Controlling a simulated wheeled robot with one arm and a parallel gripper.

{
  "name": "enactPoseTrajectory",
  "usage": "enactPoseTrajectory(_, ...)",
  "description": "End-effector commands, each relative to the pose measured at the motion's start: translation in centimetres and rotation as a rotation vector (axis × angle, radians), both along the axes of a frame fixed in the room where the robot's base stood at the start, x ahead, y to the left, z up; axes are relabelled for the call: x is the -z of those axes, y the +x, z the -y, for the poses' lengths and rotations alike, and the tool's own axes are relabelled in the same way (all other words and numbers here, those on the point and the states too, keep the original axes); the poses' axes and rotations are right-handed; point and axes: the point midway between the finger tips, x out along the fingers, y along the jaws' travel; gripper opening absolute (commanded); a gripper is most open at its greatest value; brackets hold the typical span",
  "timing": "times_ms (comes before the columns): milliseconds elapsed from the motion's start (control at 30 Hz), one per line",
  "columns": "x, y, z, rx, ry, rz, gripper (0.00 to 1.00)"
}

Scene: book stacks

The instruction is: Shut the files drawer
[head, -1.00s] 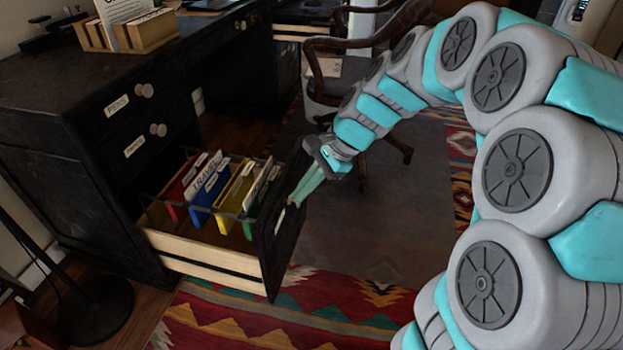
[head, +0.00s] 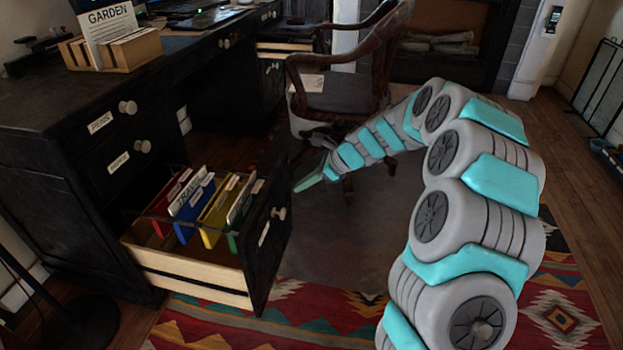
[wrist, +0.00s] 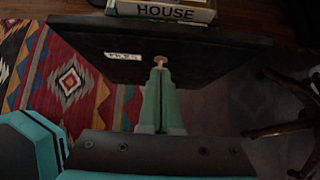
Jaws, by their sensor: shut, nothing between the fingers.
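My gripper (head: 298,187) is shut and empty, in front of the drawer front and a little apart from the knob in the head view. In the wrist view the shut fingers (wrist: 160,75) point at the drawer front (wrist: 95,58), with the tips just below the knob (wrist: 160,60) in the picture.
The black desk (head: 45,120) has two shut drawers above, with knobs and labels. A wooden armchair (head: 345,85) stands behind my gripper. A card box (head: 120,52) sits on the desk. A patterned rug (head: 330,312) covers the floor before the drawer.

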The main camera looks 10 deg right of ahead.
Motion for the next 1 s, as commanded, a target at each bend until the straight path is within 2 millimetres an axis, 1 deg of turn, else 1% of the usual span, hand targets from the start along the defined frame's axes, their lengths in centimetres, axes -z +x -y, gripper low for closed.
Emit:
enactPoseTrajectory(33, 0.8, 0.2, -0.8, -0.003, 0.000, -0.002, 0.00)
enactPoseTrajectory(200, 3.2, 0.9, -3.0, -0.004, 0.000, -0.003, 0.00)
enactPoseTrajectory(300, 3.0, 1.5, -4.4, -0.004, -0.002, 0.000, 0.00)
enactPoseTrajectory(433, 2.9, 2.1, -5.7, -0.003, -0.003, 0.002, 0.00)
enactPoseTrajectory(600, 2.9, 2.4, -6.4, 0.000, 0.000, 0.001, 0.00)
enactPoseTrajectory(1000, 2.8, 2.4, -6.5, -0.001, -0.001, 0.002, 0.00)
